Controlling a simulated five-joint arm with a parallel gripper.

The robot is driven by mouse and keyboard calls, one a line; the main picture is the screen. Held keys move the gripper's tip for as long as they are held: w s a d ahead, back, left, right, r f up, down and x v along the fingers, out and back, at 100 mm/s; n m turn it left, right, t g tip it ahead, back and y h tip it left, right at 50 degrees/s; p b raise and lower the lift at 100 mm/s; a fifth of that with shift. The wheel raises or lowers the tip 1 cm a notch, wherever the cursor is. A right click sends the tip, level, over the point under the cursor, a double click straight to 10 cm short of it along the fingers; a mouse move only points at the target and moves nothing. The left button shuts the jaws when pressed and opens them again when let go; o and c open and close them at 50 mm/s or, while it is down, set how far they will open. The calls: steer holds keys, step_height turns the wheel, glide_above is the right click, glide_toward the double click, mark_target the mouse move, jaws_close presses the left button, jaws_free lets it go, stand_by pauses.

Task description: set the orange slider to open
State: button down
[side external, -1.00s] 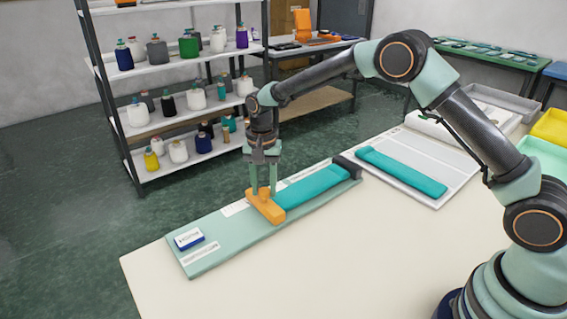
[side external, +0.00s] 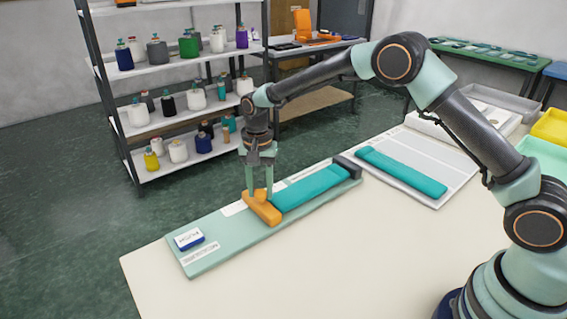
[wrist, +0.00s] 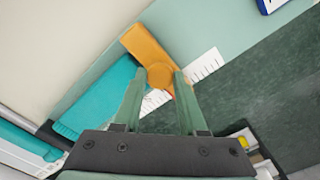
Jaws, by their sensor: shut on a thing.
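The orange slider (side external: 263,212) sits across the pale green board (side external: 222,243), touching or close to the left end of the teal strip (side external: 307,187). My gripper (side external: 258,194) points down and is shut on the slider's raised knob. In the wrist view the slider (wrist: 143,45) lies beyond the fingertips, and its round knob is between my two fingers (wrist: 160,82). A white printed scale shows beside the strip, partly hidden by my fingers in the wrist view.
A blue and white block (side external: 189,239) sits at the board's left end. A dark end block (side external: 347,166) is at its right end. A grey tray (side external: 425,160) with another teal strip lies to the right. The front of the cream table (side external: 330,260) is clear.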

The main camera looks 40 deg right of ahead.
steer(key=a, duration=0.9)
steer(key=shift+a+r, duration=0.1)
steer(key=shift+a, duration=0.2)
steer(key=shift+c, duration=2.3)
jaws_free()
steer(key=shift+d, duration=0.1)
steer(key=shift+r, duration=0.2)
step_height(320, 180, up, 12)
steer(key=shift+f, duration=0.15)
